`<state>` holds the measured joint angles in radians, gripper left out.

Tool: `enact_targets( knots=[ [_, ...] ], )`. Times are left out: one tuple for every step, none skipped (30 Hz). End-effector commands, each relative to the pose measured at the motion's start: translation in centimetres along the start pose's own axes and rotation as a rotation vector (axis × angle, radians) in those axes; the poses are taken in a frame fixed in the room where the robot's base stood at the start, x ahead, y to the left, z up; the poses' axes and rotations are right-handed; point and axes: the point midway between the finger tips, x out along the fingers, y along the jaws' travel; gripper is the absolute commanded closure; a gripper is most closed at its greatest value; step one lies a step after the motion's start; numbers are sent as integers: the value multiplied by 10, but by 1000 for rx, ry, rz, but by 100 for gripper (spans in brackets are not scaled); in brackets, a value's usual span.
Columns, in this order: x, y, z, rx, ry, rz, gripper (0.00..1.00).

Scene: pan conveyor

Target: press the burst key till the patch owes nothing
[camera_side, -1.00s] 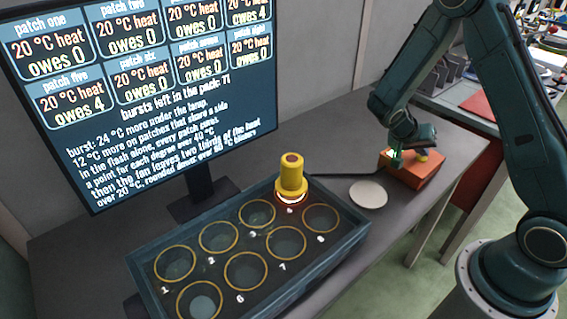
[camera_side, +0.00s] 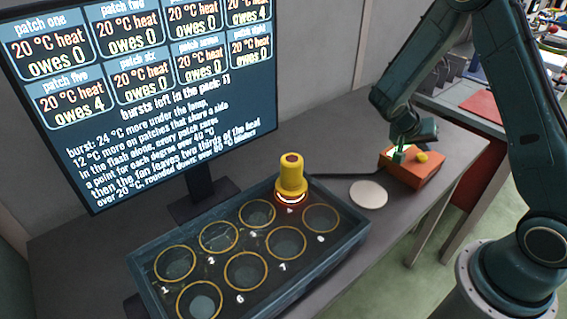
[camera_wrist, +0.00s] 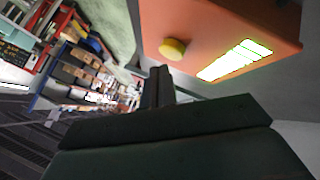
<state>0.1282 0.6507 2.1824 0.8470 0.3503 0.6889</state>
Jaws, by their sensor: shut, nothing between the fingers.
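An orange box (camera_side: 424,174) stands on the table at the right, with a yellow round key (camera_side: 422,157) on top. In the wrist view the box (camera_wrist: 200,20) shows that key (camera_wrist: 172,48) beside a bright green-white panel (camera_wrist: 236,61). My gripper (camera_side: 399,158) is shut and empty near the box's left part, beside the key; whether it touches anything I cannot tell. Its fingers also show in the wrist view (camera_wrist: 159,72), apart from the key in the picture. The screen (camera_side: 150,100) reads 20 °C heat everywhere legible; patch five and the top-right patch owe 4, other readable ones 0.
A dark tray (camera_side: 140,262) with numbered gold-ringed wells stands before the screen. A yellow lamp (camera_side: 291,175), glowing red-white at its base, stands over the well beside number 3. A pale disc (camera_side: 368,194) lies on the table between tray and box.

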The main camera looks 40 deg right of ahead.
Motion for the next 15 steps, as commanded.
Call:
enact_targets(
  knots=[
    [0,0,0,0,0,0,100],
    [0,0,0,0,0,0,100],
    [0,0,0,0,0,0,100],
    [-1,0,-1,1,0,0,100],
    [-1,1,-1,1,1,0,100],
    [-2,2,-2,1,1,-1,100],
    [-3,2,-3,1,1,-1,100],
    [-4,3,-4,2,1,-1,100],
    [-6,4,-5,2,2,-1,100],
    [-7,5,-6,2,2,-1,100],
    [-9,6,-7,3,2,-1,100],
    [-11,8,-9,3,2,-1,100],
    [-13,9,-10,3,2,-1,100],
    [-14,10,-11,2,2,-1,100],
    [-16,11,-12,2,1,-1,100]
  ],
)
